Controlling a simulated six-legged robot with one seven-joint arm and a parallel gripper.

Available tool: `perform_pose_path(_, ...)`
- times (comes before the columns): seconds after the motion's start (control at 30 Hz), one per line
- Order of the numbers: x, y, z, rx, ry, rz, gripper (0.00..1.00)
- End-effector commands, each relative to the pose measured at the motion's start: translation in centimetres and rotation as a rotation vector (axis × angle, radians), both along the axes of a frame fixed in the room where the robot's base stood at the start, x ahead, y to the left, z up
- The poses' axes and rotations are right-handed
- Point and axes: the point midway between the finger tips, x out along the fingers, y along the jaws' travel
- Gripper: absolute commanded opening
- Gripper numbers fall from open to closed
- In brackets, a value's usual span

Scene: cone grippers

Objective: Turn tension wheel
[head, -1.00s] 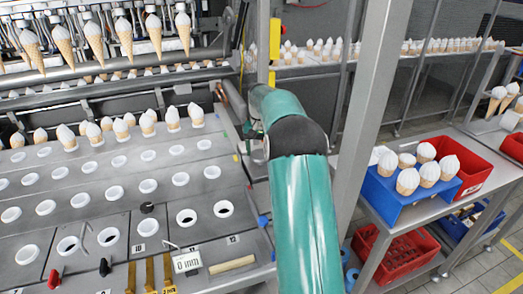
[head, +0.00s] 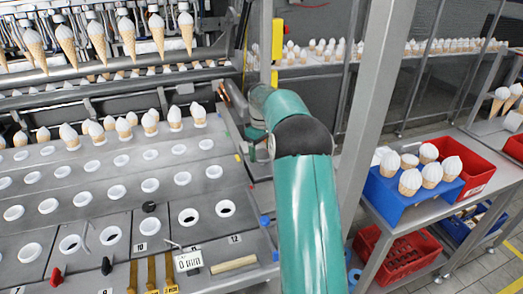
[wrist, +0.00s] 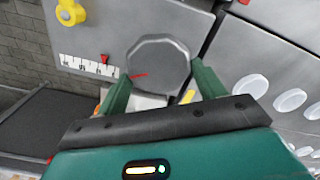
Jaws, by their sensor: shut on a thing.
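The tension wheel, a dark grey faceted knob (wrist: 158,62) with a red mark, shows in the wrist view on a grey metal panel. My gripper (wrist: 160,82) has its two green fingers on either side of the wheel, shut on it. A white scale (wrist: 88,65) with a red pointer sits on the panel to the left of the wheel.
In the head view a conveyor plate (head: 110,222) with white-ringed holes lies left of my arm, with hanging cones (head: 125,35) above it. A steel post (head: 385,90) stands close on the right. A blue box (head: 395,195) of cones and a red bin (head: 462,160) are beyond it.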

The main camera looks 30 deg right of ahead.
Motion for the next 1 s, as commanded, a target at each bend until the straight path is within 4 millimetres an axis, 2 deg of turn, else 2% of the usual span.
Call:
perform_pose_path(0.6,-0.34,0.42,-0.12,0.003,0.003,0.584,0.46)
perform_pose_path(1.0,-0.56,0.49,-0.16,0.002,0.004,0.866,0.46)
